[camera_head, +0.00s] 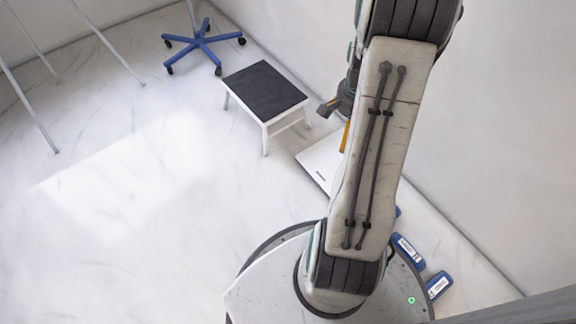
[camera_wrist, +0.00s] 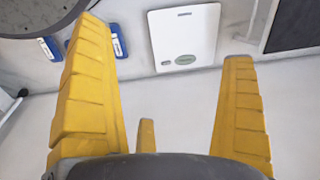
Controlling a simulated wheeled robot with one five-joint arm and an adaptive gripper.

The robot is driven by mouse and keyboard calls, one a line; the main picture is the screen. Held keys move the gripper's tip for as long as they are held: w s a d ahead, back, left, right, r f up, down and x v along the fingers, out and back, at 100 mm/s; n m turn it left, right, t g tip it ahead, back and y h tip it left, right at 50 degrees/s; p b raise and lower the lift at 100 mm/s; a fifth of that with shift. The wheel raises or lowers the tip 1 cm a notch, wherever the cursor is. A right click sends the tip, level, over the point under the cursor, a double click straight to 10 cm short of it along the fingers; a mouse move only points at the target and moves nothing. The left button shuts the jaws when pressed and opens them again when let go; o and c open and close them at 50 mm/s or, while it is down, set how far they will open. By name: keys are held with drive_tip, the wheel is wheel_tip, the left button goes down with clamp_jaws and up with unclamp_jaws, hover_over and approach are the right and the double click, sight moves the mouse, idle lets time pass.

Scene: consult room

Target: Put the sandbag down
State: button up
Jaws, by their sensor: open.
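Two blue sandbags with white labels lie on the floor by the wall, beside my base: one sandbag (camera_head: 408,252) and another sandbag (camera_head: 438,285). In the wrist view, blue labelled sandbags show at upper left, one sandbag (camera_wrist: 118,40) just past the left finger and another sandbag (camera_wrist: 49,47) further left. My gripper (camera_wrist: 162,45) is open, with its yellow fingers wide apart and nothing between them. In the head view, my arm hides most of the gripper; one yellow finger shows beside it.
A white floor scale (camera_head: 318,166) lies by the wall, partly behind my arm; it also shows in the wrist view (camera_wrist: 184,38). A step stool (camera_head: 264,92) with a black top and a blue wheeled base (camera_head: 203,45) stand beyond.

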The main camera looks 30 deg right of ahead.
drive_tip(key=a+r+n, duration=0.7)
drive_tip(key=a+r, duration=0.1)
drive_tip(key=a, duration=0.5)
drive_tip(key=s+a+r+n+t, duration=0.1)
drive_tip(key=s+a+r+n, duration=0.3)
drive_tip(key=s+a+n, duration=0.4)
drive_tip(key=s+a, duration=0.1)
drive_tip(key=a, duration=0.2)
drive_tip(key=shift+s+a+r+n+y, duration=0.15)
drive_tip(key=shift+a+n+y, duration=0.1)
drive_tip(key=shift+n+y, duration=0.15)
drive_tip(key=shift+r, duration=0.1)
